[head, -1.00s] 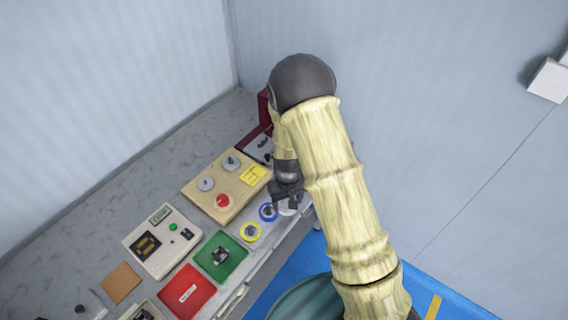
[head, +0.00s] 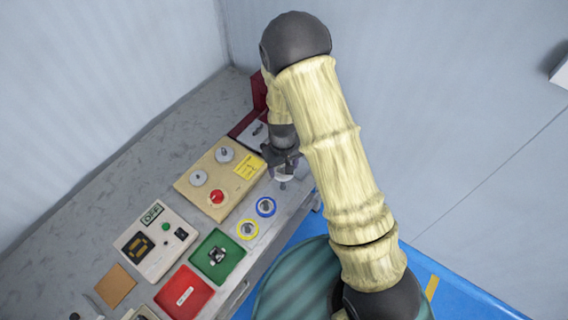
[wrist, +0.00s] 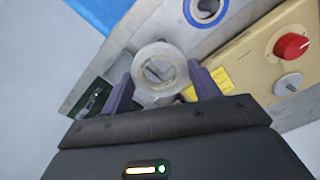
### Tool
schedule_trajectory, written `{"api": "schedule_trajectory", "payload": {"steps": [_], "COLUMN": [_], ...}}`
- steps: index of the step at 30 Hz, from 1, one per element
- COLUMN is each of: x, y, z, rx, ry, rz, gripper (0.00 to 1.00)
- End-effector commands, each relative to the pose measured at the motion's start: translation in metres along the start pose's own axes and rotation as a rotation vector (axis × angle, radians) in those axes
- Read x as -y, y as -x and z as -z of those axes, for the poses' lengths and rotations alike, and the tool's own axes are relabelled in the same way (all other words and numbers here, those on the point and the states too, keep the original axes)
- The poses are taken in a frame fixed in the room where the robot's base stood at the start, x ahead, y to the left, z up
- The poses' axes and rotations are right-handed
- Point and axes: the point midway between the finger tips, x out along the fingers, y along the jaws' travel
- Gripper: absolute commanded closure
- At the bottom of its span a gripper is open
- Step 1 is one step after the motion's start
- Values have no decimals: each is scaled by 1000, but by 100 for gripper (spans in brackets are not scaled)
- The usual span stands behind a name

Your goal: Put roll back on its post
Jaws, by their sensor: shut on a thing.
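My gripper (head: 284,170) is shut on a pale white-grey roll (wrist: 172,93). In the wrist view, the roll sits between the two purple fingers, and something grey shows through its hole. In the head view, the roll (head: 284,178) shows just below the gripper, partly hidden by it. A small grey post (head: 283,186) stands below the roll, in line with the blue and yellow rolls; the roll appears raised above it. The exact gap and alignment cannot be told.
A blue roll (head: 265,206) and a yellow roll (head: 247,229) stand on the bench's front strip. Green (head: 217,256) and red (head: 184,292) trays lie nearer. A dark red upright part stands behind the gripper.

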Motion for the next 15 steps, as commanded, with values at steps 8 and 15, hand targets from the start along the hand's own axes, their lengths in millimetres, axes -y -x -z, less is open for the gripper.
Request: {"api": "schedule_trajectory", "payload": {"steps": [8, 15], "x": [-1, -3], "y": [-13, -32], "z": [0, 0], "rx": [0, -1], "ry": [0, -8], "rz": [0, 0], "gripper": [61, 61]}}
